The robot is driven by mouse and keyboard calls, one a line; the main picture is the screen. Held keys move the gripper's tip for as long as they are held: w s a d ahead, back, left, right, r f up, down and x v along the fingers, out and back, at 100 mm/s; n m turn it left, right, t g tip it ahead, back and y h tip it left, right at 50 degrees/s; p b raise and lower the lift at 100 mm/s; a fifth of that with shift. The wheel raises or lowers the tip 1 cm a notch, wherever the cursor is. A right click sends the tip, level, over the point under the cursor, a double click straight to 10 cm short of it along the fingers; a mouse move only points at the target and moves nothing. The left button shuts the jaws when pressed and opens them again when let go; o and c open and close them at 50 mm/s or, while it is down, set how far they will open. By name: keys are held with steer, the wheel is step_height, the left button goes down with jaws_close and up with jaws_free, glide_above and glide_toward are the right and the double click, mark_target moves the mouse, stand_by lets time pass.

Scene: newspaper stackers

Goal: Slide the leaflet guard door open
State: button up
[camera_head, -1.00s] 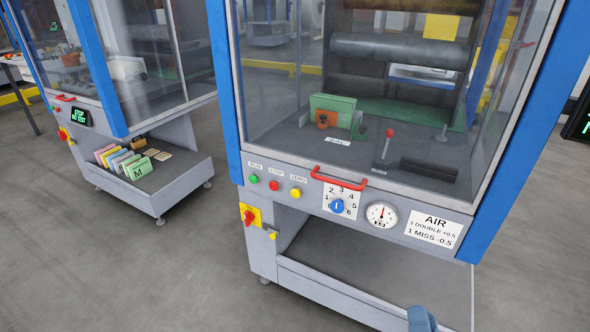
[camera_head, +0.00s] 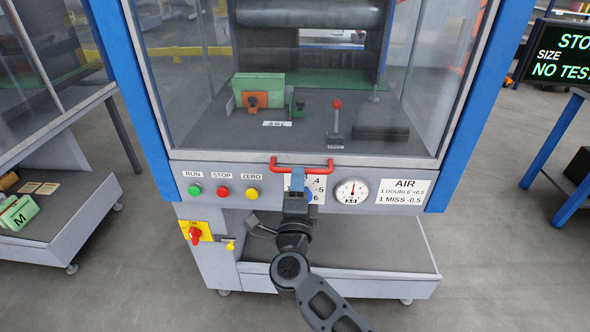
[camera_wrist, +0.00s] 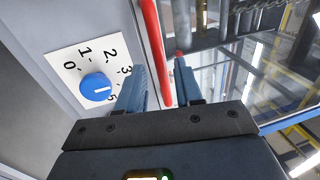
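The leaflet guard door (camera_head: 215,154) is a clear pane in a grey frame on the front of the blue-posted machine, and it looks closed. Its red bar handle (camera_head: 318,169) is at the lower edge. In the head view my gripper (camera_head: 298,173) is at the handle, its arm reaching up from below and covering part of the dial plate. In the wrist view the red handle (camera_wrist: 151,30) passes between the two blue fingers of my gripper (camera_wrist: 163,75). The fingers are apart, with small gaps seeming to show beside the bar.
Below the handle are green, red and yellow buttons (camera_head: 223,191), a blue dial knob (camera_wrist: 96,87) and a gauge (camera_head: 352,191). Behind the pane are a green leaflet stack (camera_head: 258,84) and a red-knobbed lever (camera_head: 336,122). A screen on a blue stand (camera_head: 565,50) is at right.

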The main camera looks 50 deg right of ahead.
steer(key=shift+x, duration=2)
steer(key=shift+c, duration=0.3)
jaws_close()
